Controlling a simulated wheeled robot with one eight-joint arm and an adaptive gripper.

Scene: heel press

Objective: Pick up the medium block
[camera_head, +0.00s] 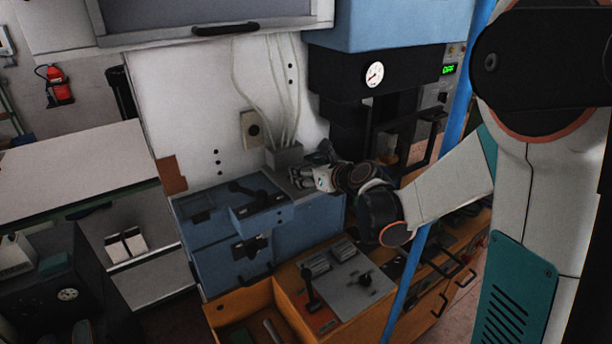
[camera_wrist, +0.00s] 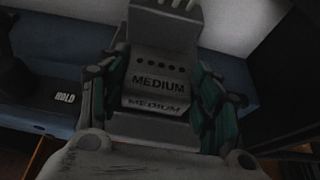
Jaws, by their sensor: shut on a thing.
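The medium block (camera_wrist: 158,82) is a grey block with "MEDIUM" printed on it, in the middle of the wrist view. The fingers of my gripper (camera_wrist: 160,98), with green inner sides, stand against its left and right sides and are shut on it. In the head view my gripper (camera_head: 300,178) is at the grey block with tubes (camera_head: 284,157), on top of the blue cabinet near the white wall. The block's lower part and its contact with the surface below are hard to make out.
The blue press (camera_head: 385,25) with a round gauge stands to the right, its display reading "OFF". The blue cabinet (camera_head: 240,260) carries a black lever. An orange bench (camera_head: 290,295) with levers stands in front.

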